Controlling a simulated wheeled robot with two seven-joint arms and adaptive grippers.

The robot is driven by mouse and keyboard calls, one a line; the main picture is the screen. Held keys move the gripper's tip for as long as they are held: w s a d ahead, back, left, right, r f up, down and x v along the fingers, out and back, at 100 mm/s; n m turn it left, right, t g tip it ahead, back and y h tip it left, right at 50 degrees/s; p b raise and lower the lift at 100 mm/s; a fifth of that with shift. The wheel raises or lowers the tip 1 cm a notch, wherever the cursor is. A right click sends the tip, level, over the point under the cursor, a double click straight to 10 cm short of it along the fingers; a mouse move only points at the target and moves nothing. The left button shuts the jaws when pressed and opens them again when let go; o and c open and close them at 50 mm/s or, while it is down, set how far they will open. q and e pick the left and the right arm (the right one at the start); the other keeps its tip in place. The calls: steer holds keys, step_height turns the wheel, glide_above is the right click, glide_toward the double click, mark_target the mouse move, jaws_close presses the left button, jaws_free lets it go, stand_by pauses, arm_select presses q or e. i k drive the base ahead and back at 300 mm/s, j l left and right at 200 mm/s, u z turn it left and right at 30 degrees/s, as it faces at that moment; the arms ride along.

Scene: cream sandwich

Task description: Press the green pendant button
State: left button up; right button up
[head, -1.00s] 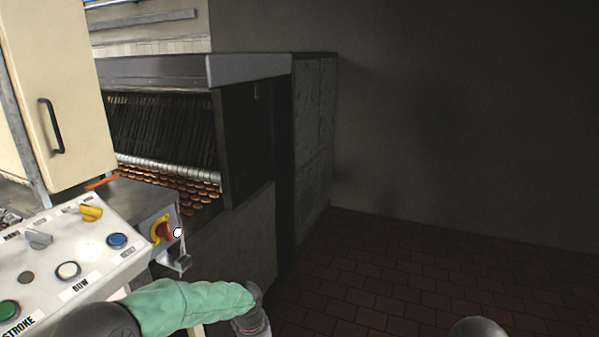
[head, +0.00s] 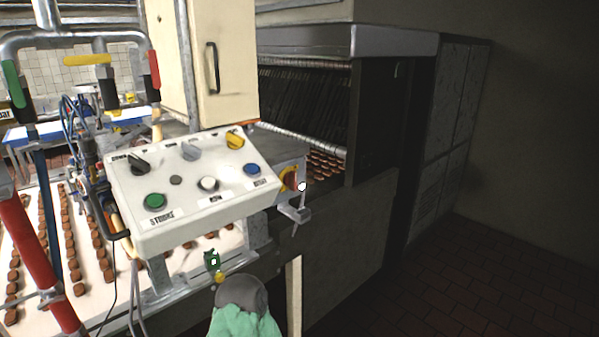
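A white tilted control panel (head: 195,218) stands left of the picture's middle. Its green button (head: 154,201) is at the panel's lower left, above the word STROKE. A white button (head: 208,184) and a blue button (head: 252,169) sit to its right, with several knobs along the upper row. A green-sleeved arm part of mine with a grey rounded top shows at the bottom edge, below the panel and apart from the green button. Neither gripper is in view, so whether they are open or shut is hidden.
A red and yellow rotary switch (head: 290,179) is right of the panel. A small green fitting (head: 212,261) sits below it. Red pipe (head: 40,262) and hoses stand at left by a conveyor (head: 88,246) with brown pieces. Open tiled floor (head: 480,285) lies at right.

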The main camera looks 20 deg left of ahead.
mark_target(155, 200)
steer(key=u, duration=0.45)
steer(key=k+j+u, duration=0.1)
steer(key=u, duration=0.35)
steer(key=j+u, duration=0.1)
steer(key=u, duration=0.3)
steer(key=k+j+u, duration=0.1)
steer(key=u, duration=0.35)
